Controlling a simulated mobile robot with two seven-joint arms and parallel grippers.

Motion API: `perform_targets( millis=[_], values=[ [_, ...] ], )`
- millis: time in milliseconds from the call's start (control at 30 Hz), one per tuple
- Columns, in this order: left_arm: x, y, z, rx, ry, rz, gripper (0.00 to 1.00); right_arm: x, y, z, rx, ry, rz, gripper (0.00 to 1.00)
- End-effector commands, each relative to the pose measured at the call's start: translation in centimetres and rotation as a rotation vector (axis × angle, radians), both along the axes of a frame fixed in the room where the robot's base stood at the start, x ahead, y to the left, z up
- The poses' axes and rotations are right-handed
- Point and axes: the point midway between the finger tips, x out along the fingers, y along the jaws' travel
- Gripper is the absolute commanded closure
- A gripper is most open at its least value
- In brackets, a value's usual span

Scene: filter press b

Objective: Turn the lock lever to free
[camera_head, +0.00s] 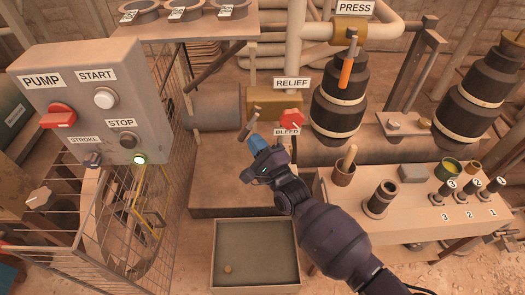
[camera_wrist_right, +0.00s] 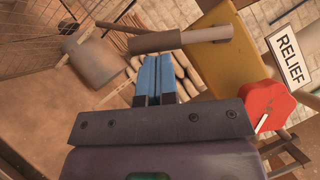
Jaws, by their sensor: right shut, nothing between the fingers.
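No label that reads "lock" shows, so I cannot tell for sure which part is the lock lever. A short grey-brown lever (camera_head: 249,126) sticks out of the yellow block (camera_head: 274,101) under the RELIEF label. In the right wrist view the lever (camera_wrist_right: 154,42) is a thick round bar just beyond my fingertips. My right gripper (camera_head: 257,143) is shut and empty, its blue fingers just below the lever's end. The right wrist view shows these fingers (camera_wrist_right: 155,78) pressed together; whether they touch the lever is unclear. My left gripper is out of view.
A red BLEED knob (camera_head: 291,119) sits close right of my right gripper. An orange PRESS handle (camera_head: 346,71) hangs above right. The PUMP panel (camera_head: 91,99) and wire cage stand left. An open tray (camera_head: 256,283) lies below; a bench (camera_head: 417,219) with loose parts is right.

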Motion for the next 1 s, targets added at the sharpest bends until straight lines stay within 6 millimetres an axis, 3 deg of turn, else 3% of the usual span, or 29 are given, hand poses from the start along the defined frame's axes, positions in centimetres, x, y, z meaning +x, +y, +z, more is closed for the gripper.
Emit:
perform_targets(
  millis=[1000],
  values=[
    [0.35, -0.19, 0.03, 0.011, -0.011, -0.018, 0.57, 0.23, 0.44, 0.06, 0.074, -0.001, -0.001, 1.0]
  ],
)
